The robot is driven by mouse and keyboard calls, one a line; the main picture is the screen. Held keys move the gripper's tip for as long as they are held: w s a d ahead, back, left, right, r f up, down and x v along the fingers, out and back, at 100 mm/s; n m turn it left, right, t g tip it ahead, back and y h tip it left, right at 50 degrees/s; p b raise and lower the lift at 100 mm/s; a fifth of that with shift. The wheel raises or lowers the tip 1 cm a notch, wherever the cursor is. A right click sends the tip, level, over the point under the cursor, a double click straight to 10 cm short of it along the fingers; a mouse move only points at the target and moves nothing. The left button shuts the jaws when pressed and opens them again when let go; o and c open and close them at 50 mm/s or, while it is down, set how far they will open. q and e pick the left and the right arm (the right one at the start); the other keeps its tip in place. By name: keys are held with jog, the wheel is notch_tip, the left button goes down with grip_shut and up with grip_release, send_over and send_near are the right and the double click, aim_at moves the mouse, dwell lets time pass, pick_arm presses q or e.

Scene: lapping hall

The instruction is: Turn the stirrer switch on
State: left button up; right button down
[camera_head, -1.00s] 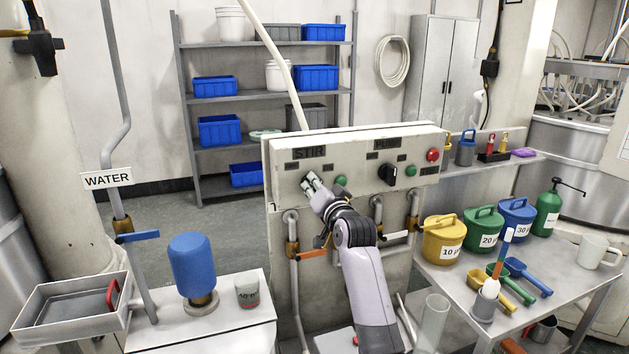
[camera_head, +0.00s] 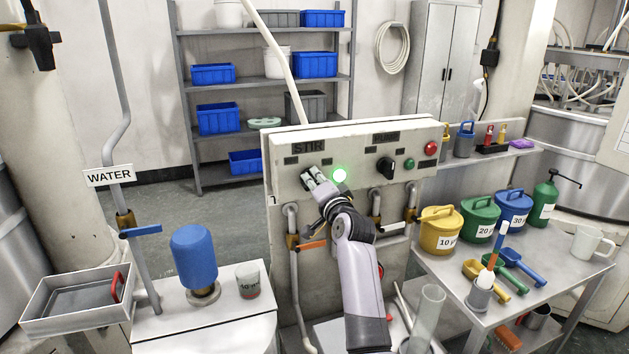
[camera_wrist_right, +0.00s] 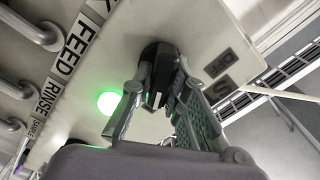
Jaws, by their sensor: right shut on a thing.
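The control panel (camera_head: 362,158) stands in the middle of the head view, with the STIR label (camera_head: 309,147) at its upper left. My right gripper (camera_head: 311,178) is at the panel face below that label and hides the stirrer switch there. In the right wrist view my right gripper (camera_wrist_right: 165,105) is shut on the black stirrer switch knob (camera_wrist_right: 158,62). The green lamp (camera_head: 340,176) beside it glows brightly, and the lit lamp also shows in the wrist view (camera_wrist_right: 108,103). My left gripper is not in view.
A second black knob (camera_head: 386,167) and a red button (camera_head: 431,148) sit further right on the panel. Pipes with an orange-handled valve (camera_head: 312,245) run below it. A bench with yellow (camera_head: 440,231), green and blue lidded pots stands at right.

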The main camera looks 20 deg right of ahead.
jog(key=c, duration=1.6)
grip_release()
jog(key=shift+o, duration=0.2)
jog(key=s, duration=0.7)
jog(key=shift+s+d, duration=0.15)
jog(key=shift+s, duration=0.1)
jog(key=shift+f, duration=0.1)
